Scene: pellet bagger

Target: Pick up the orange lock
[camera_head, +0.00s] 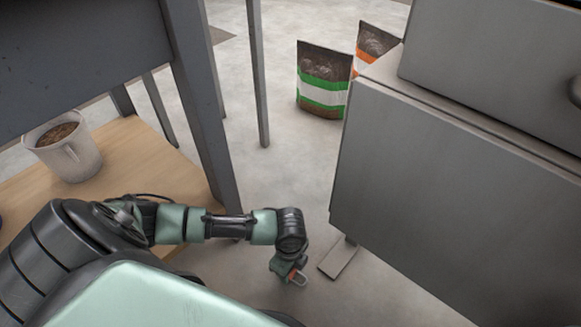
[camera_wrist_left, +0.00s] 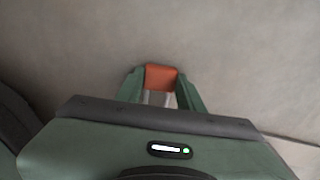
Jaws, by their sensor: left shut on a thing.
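The orange lock (camera_wrist_left: 160,77) is held between the two green fingers of my left gripper (camera_wrist_left: 160,88) in the left wrist view. Its orange body shows at the fingertips, with two pale metal shackle legs running back toward the palm. In the head view my left gripper (camera_head: 291,271) hangs at the end of the left arm above the floor, and a small piece of the lock (camera_head: 299,278) shows at its tip. The gripper is shut on the lock. My right gripper is in neither view.
A large grey metal cabinet (camera_head: 440,190) stands to the right of the gripper. A grey frame leg (camera_head: 205,130) and a wooden surface with a pale bucket (camera_head: 75,160) are at left. Two bags stand behind, one green and white (camera_head: 322,85). Floor between is clear.

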